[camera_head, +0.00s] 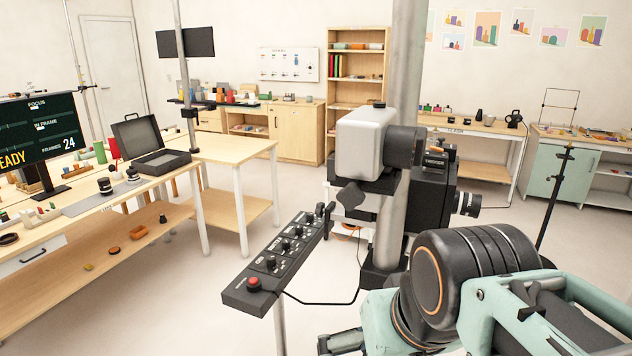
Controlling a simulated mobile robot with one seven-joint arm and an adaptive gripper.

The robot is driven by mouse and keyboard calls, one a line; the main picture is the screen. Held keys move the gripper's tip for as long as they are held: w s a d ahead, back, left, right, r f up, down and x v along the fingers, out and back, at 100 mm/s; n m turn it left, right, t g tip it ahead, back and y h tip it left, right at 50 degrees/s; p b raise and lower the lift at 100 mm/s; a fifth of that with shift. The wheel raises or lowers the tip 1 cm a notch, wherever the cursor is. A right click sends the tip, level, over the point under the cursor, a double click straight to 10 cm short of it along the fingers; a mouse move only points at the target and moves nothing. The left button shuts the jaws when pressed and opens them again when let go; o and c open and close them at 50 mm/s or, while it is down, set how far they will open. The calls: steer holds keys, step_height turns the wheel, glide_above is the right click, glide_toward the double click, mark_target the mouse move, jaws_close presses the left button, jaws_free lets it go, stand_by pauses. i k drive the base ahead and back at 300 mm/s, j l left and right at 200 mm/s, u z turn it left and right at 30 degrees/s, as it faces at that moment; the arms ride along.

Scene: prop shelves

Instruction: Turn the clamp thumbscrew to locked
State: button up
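A silver-white clamp block (362,143) is mounted beside the thick grey pole (391,215), joined by a dark round collar (404,146). A black lobed knob (350,195), which looks like the thumbscrew, sits just under the block, left of the pole. I cannot read whether it is locked. My gripper (340,342) shows only as a dark piece at the bottom edge, well below the knob and apart from it. Its fingers are mostly cut off, so I cannot see whether they are open or hold anything.
A black control panel (280,262) with knobs and a red button stands left of the pole, with a cable hanging from it. A black camera (433,190) is just behind the pole. Workbenches (225,150) stand at the left. Open floor (200,310) lies between.

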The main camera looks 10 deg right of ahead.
mark_target(350, 196)
steer(key=k+l+z, duration=0.1)
steer(key=k+z, duration=0.3)
steer(key=k+l+z, duration=0.25)
steer(key=k+z, duration=0.15)
steer(key=k+j+z, duration=0.1)
steer(key=z, duration=0.2)
steer(key=k+j+z, duration=0.15)
steer(key=z, duration=0.2)
steer(key=i+l+u, duration=0.1)
steer(key=u, duration=0.2)
steer(key=l+u, duration=0.3)
steer(key=i+j, duration=0.05)
steer(key=j, duration=0.05)
